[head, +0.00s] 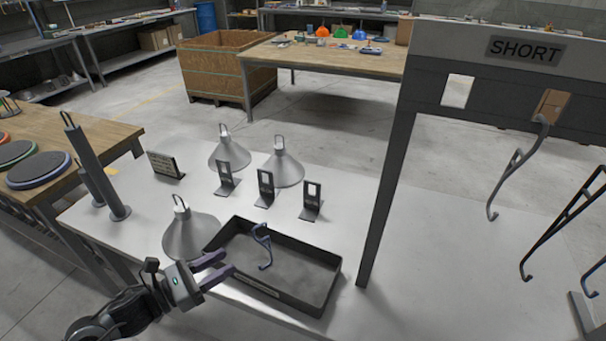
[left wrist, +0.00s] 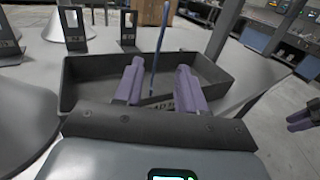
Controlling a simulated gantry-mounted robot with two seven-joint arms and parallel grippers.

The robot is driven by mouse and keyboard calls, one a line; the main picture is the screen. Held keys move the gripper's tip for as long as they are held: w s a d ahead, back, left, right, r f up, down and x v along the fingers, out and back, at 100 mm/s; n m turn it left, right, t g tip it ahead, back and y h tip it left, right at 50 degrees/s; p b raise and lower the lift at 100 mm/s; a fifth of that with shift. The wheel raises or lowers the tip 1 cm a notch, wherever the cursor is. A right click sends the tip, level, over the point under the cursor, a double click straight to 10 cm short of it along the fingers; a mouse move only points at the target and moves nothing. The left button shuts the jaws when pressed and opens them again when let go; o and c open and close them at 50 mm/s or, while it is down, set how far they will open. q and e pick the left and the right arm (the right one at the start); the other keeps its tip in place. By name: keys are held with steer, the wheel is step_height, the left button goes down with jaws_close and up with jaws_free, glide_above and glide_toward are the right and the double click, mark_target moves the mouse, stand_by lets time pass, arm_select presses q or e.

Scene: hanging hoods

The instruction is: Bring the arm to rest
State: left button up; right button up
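My left gripper (head: 228,263) is open and empty at the left front corner of the black tray (head: 335,285). Its two purple fingers also show apart in the left wrist view (left wrist: 160,85). A blue-grey hook (head: 264,246) is in the tray, ahead of the fingers and apart from them. In the left wrist view, the hook's thin rod (left wrist: 158,50) rises in line with the gap between the fingers. Dark purple fingers at the right edge of the left wrist view look like my right gripper (left wrist: 302,117); how far apart they are is unclear.
Grey cone hoods (head: 190,236) and small slotted stands (head: 266,188) stand around the tray. Two grey posts (head: 90,160) are at the left. A frame marked SHORT (head: 525,50) with hanging hooks (head: 515,170) rises at the right.

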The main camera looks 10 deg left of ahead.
arm_select(q)
steer(key=shift+s+d+f+n+p, duration=0.35)
steer(key=shift+s+f, duration=0.1)
steer(key=shift+f, duration=0.1)
steer(key=shift+s+d+f+n+p, duration=0.25)
steer(key=shift+s+d+f+p, duration=0.1)
steer(key=shift+s+f, duration=0.15)
steer(key=s+d+f+n+y+p, duration=0.3)
steer(key=s+d+n+y+p, duration=0.35)
steer(key=n, duration=0.95)
steer(key=s+a+f+n+g+y, duration=0.25)
steer(key=s+n+g, duration=0.25)
steer(key=s+n, duration=0.5)
steer(key=s+a+f+n+g+y, duration=0.25)
steer(key=s+n+g, duration=0.35)
steer(key=n, duration=0.9)
step_height(320, 180, up, 38)
steer(key=t+p, duration=0.1)
steer(key=p, duration=3.6)
steer(key=shift+s+d+p, duration=0.3)
steer(key=shift+s+d, duration=0.05)
steer(key=shift+d, duration=0.05)
steer(key=shift+y, duration=0.25)
